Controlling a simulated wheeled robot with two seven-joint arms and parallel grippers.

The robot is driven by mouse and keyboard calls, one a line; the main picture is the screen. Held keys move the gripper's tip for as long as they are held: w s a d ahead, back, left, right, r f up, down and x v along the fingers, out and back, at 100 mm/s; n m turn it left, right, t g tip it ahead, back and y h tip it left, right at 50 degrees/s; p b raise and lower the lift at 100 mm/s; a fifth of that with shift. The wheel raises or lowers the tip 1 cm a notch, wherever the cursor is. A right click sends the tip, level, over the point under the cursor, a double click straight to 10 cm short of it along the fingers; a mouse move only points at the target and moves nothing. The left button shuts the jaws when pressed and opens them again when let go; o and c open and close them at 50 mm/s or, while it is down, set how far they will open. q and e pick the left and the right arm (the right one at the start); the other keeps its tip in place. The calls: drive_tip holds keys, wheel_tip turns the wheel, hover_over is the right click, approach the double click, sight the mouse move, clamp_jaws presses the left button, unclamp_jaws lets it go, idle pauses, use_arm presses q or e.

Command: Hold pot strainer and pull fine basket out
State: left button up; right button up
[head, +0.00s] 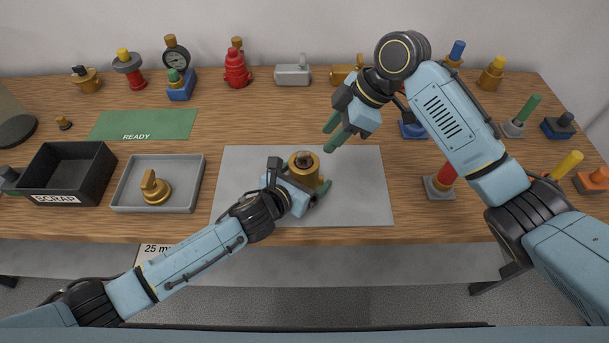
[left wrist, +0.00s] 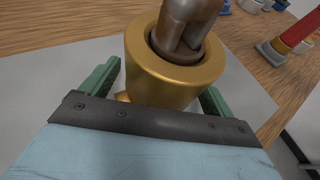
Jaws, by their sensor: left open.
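The brass pot strainer (head: 303,172) stands upright on the grey mat, and it fills the top middle of the left wrist view (left wrist: 165,85). A dull grey-brown metal piece with an arched top, seemingly the fine basket (head: 304,158), sits inside its round mouth; it also shows in the left wrist view (left wrist: 187,30). My left gripper (left wrist: 158,88) is open, with one green finger on each side of the pot; gaps show beside the brass. My right gripper (head: 334,132) is raised above and right of the pot. Its two green fingers are apart with nothing between them.
A grey tray (head: 118,194) holding a brass part (head: 154,187) and a black scrap bin (head: 107,176) lie left of the grey mat (head: 365,200). A green READY mat (head: 165,122) lies behind them. Several valves and fittings line the back and right.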

sight(303, 154)
use_arm(q)
drive_tip(key=c, duration=1.4)
drive_tip(key=o, duration=0.8)
drive_tip(key=shift+c, duration=0.2)
drive_tip(key=c, duration=0.5)
use_arm(e)
drive_tip(key=shift+a, duration=0.1)
drive_tip(key=shift+c, duration=0.2)
drive_tip(key=shift+a+f+h, duration=0.6)
drive_tip(key=shift+a+f, duration=0.8)
drive_tip(key=shift+f, duration=0.05)
drive_tip(key=shift+a+f+h, duration=0.6)
drive_tip(key=shift+a+f, duration=0.8)
drive_tip(key=shift+f, duration=0.05)
